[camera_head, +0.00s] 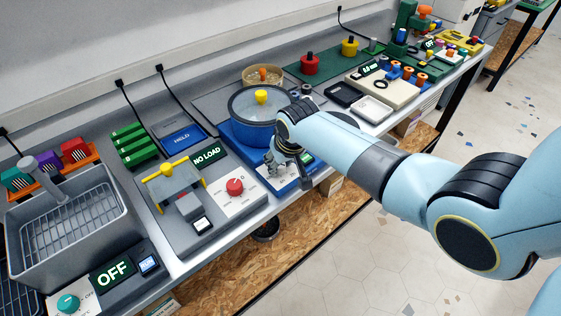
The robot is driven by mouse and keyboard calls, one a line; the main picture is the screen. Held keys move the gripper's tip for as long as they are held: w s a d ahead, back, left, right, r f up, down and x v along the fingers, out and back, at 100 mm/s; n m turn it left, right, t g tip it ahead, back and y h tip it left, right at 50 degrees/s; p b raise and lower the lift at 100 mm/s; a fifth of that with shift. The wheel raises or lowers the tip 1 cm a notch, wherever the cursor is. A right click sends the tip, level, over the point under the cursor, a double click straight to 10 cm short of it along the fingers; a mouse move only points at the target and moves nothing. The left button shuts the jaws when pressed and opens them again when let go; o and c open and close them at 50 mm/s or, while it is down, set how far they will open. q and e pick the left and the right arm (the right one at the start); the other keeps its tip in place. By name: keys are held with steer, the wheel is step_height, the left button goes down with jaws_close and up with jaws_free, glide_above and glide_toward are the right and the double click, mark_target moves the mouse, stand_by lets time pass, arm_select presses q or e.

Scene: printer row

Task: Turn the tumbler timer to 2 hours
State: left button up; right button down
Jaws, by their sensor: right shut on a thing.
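The tumbler (250,133) is a blue round tub with a clear-looking top and a yellow knob, on a blue base in the middle of the bench. The base's front has a pale panel (270,182) and a small green display (306,158). My right gripper (279,165) points down at this panel, in front of the tub. It is shut on what appears to be the timer knob, mostly hidden by the fingers. The dial marks and the display's text are too small to read. My left gripper is out of view.
Left of the tumbler stands a grey device with a red dial (235,187) and a NO LOAD display (207,155). A wire-basket tank (70,235) with an OFF display is at far left. My right arm crosses above the bench's front edge.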

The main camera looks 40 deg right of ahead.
steer(key=c, duration=1)
jaws_free()
steer(key=shift+r, duration=0.15)
steer(key=v, duration=1.1)
steer(key=shift+s+a+r, duration=0.1)
steer(key=shift+r, duration=0.3)
